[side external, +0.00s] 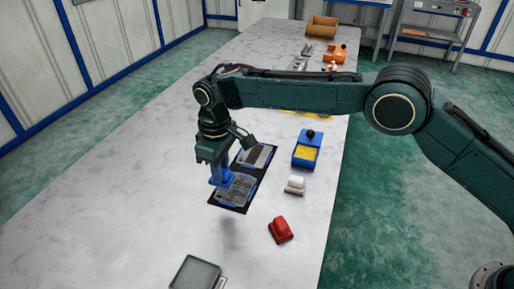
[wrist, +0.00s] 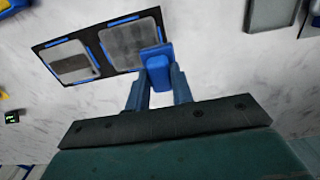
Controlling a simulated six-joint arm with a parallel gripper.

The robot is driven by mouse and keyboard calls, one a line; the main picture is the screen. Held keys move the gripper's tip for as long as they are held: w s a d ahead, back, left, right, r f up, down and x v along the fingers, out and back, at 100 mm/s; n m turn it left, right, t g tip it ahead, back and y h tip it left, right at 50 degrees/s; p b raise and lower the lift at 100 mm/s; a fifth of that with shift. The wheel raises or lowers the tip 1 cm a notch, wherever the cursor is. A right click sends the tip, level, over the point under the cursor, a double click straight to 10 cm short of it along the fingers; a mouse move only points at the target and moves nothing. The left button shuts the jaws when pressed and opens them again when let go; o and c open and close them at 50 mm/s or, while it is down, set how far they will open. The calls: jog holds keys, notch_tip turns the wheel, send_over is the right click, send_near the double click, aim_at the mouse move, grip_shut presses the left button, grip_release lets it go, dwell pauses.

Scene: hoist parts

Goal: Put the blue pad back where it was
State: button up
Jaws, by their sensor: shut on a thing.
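My gripper (side external: 217,168) is shut on the blue pad (side external: 225,179) above the pale table. The wrist view shows the blue pad (wrist: 157,66) between the two fingertips (wrist: 159,88), sticking out beyond them. Below it lies a black mat (side external: 243,208) with two grey plates edged in blue. In the side view the pad overlaps the left edge of the nearer plate (side external: 240,189); in the wrist view it overlaps that plate's (wrist: 128,43) corner. I cannot tell whether they touch. The farther plate (side external: 256,156) is clear of my gripper.
A blue block with a yellow face and black knob (side external: 306,150), a white part (side external: 295,185) and a red part (side external: 281,230) stand right of the mat. A grey tray (side external: 195,272) is at the front. Orange parts (side external: 337,52) and a brown box (side external: 321,27) are far back. The table's left is bare.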

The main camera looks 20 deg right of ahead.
jog(key=shift+d+r, duration=0.1)
jog(key=shift+s+d+r, duration=0.1)
jog(key=shift+d+r, duration=0.25)
jog(key=shift+r, duration=0.1)
jog(key=s+d+r, duration=0.8)
jog(key=d+r, duration=0.2)
jog(key=d, duration=0.4)
notch_tip(320, 180, down, 16)
jog(key=shift+s+a+r, duration=0.1)
jog(key=shift+a+r, duration=0.05)
jog(key=shift+r, duration=0.1)
jog(key=shift+f, duration=2.1)
jog(key=shift+f, duration=0.15)
